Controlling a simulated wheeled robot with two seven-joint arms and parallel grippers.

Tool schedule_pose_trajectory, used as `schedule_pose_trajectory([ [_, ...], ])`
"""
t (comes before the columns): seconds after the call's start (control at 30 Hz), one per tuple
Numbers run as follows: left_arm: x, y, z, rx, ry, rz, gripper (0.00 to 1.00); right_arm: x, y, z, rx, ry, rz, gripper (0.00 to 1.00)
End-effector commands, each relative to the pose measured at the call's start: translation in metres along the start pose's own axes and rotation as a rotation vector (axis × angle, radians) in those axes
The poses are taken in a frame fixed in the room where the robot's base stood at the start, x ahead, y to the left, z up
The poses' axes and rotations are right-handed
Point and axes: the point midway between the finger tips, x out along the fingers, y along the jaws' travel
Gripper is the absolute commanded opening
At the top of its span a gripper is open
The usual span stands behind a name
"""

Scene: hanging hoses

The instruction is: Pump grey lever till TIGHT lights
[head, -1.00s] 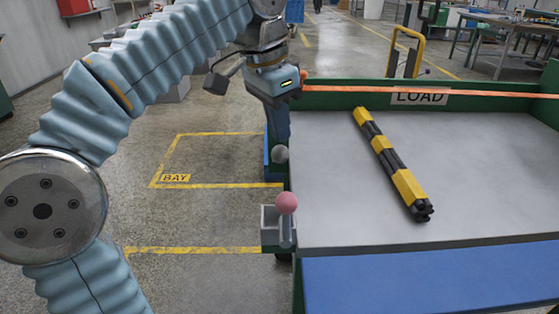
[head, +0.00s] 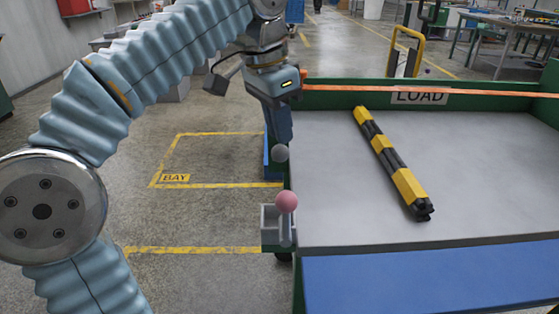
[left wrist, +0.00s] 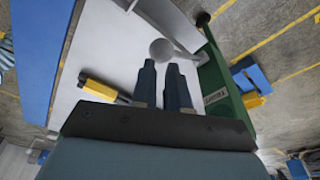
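In the left wrist view the grey knob (left wrist: 161,49) lies just past the fingertips, in line with the gap. The two blue fingers (left wrist: 161,66) are apart with a narrow gap and nothing held between them. I cannot tell whether a tip touches the knob. No TIGHT light is discernible. My right gripper is out of view.
The cart's grey bed (head: 330,190) has green walls, a LOAD sign (head: 419,97) and an orange strap (head: 430,90) across its far end. A yellow-and-black bar (head: 390,160) lies on the bed. Floor marked BAY (head: 176,178) is clear to the left.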

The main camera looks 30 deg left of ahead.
Motion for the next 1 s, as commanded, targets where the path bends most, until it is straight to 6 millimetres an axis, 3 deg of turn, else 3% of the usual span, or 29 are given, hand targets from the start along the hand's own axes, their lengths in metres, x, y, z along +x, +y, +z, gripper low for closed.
schedule_pose_trajectory([
  [0.67, 0.018, 0.0, 0.004, 0.0, 0.0, -0.001, 0.15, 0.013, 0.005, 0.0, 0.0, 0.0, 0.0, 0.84],
  [1.0, 0.037, 0.009, 0.013, -0.001, -0.001, -0.001, 0.15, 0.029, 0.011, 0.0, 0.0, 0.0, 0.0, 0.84],
])
